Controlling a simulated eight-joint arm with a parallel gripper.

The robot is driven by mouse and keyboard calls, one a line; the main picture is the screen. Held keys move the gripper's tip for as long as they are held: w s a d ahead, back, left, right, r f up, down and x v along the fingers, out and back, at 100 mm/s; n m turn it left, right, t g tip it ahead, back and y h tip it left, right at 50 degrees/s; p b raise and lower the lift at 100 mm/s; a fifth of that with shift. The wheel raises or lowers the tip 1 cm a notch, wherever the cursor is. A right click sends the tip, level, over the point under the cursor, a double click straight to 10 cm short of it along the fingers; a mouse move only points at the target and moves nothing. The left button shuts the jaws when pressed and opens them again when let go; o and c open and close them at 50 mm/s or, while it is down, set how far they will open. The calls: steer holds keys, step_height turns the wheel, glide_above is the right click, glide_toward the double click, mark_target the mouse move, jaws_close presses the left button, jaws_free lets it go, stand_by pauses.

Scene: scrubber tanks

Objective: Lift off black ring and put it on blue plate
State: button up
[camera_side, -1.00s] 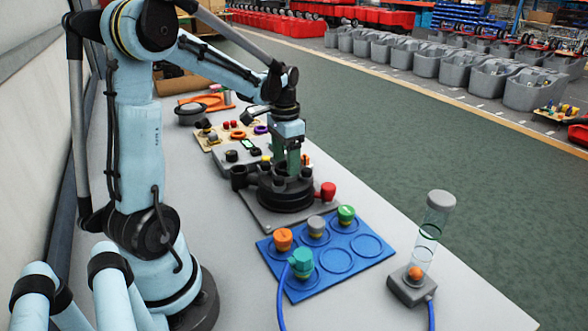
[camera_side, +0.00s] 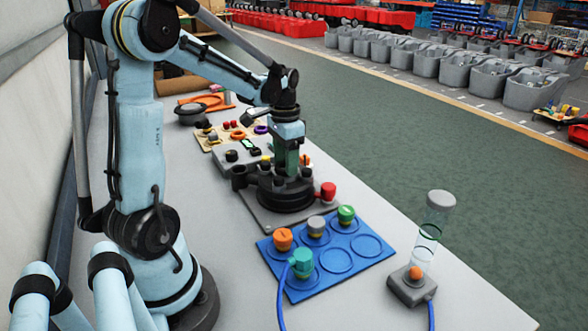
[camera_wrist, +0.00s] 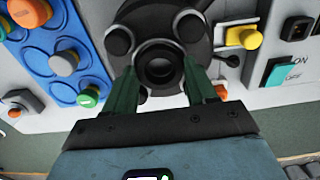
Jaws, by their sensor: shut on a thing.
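The black ring (camera_wrist: 160,70) sits at the centre of a round black base (camera_side: 283,197) on a grey plate. My gripper (camera_wrist: 159,84) points down over the base, its two green fingers on either side of the ring and shut on it. In the side view my gripper (camera_side: 285,168) hides most of the ring, and the ring still appears seated in the base. The blue plate (camera_side: 372,268) lies nearer the side camera. It carries orange, grey, green and teal knobbed caps and has empty ringed places on its right side. Part of the blue plate (camera_wrist: 38,38) shows at left in the wrist view.
Black knobs stand around the base, with a red knob (camera_side: 328,192) at its right. A switch panel (camera_wrist: 275,75) with yellow and teal switches is on the other side.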

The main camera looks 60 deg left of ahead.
steer(key=shift+r, duration=1)
stand_by(0.4)
steer(key=shift+r, duration=2.45)
glide_toward(367, 245)
steer(key=shift+f, duration=3.05)
steer(key=shift+f, duration=0.2)
